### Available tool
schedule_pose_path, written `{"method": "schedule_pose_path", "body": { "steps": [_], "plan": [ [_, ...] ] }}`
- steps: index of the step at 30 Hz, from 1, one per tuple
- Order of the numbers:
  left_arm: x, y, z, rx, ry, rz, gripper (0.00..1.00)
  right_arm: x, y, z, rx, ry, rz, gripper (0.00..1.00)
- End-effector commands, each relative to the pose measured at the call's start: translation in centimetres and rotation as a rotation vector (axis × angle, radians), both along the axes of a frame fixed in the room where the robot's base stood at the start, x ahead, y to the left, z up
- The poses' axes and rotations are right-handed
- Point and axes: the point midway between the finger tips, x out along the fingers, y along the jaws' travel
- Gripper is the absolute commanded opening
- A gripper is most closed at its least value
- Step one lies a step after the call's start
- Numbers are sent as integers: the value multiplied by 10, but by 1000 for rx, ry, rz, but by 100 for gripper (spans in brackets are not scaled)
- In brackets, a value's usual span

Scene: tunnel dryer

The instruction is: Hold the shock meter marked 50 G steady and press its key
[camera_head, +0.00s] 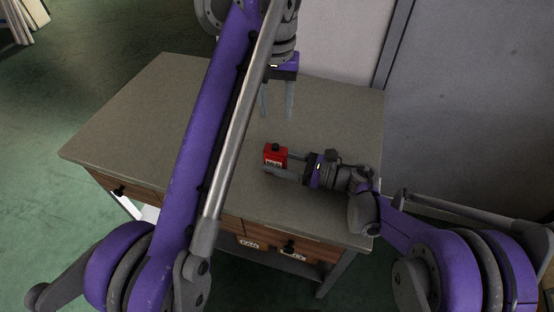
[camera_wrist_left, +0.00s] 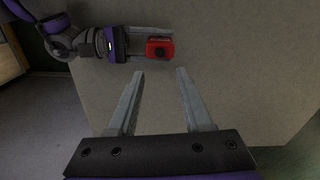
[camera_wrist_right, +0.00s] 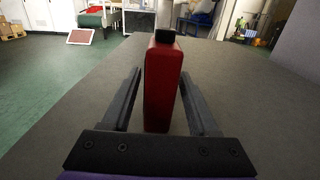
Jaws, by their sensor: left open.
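The red shock meter (camera_head: 275,157) stands upright on the grey tabletop, with a black key on top and a pale label whose marking is too small to read surely. It also shows from above in the left wrist view (camera_wrist_left: 160,50) and between the fingers in the right wrist view (camera_wrist_right: 162,88). My right gripper (camera_head: 279,163) is low over the table from the right, its open fingers on either side of the meter, with a gap visible beside it. My left gripper (camera_head: 276,116) is open and empty, pointing down, above and behind the meter.
The table (camera_head: 150,110) is otherwise bare, with wide free room left of the meter. Its front has wooden drawers with dark knobs (camera_head: 289,246). A grey wall panel (camera_head: 470,90) stands behind at the right.

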Motion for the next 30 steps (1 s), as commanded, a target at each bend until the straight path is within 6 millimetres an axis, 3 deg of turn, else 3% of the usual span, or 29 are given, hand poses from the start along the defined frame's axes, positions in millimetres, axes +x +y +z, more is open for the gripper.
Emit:
{"method": "schedule_pose_path", "body": {
  "steps": [1,9,13,21,30],
  "plan": [
    [0,0,0,0,0,0,50,0,0,0,0,0,0,49],
    [0,0,0,0,0,0,50,0,0,0,0,0,0,0],
    [0,0,0,0,0,0,50,0,0,0,0,0,0,0],
    [0,0,0,0,0,0,1,0,0,0,0,0,0,0],
    [0,0,0,0,0,0,0,0,0,0,0,0,0,0]
  ]
}}
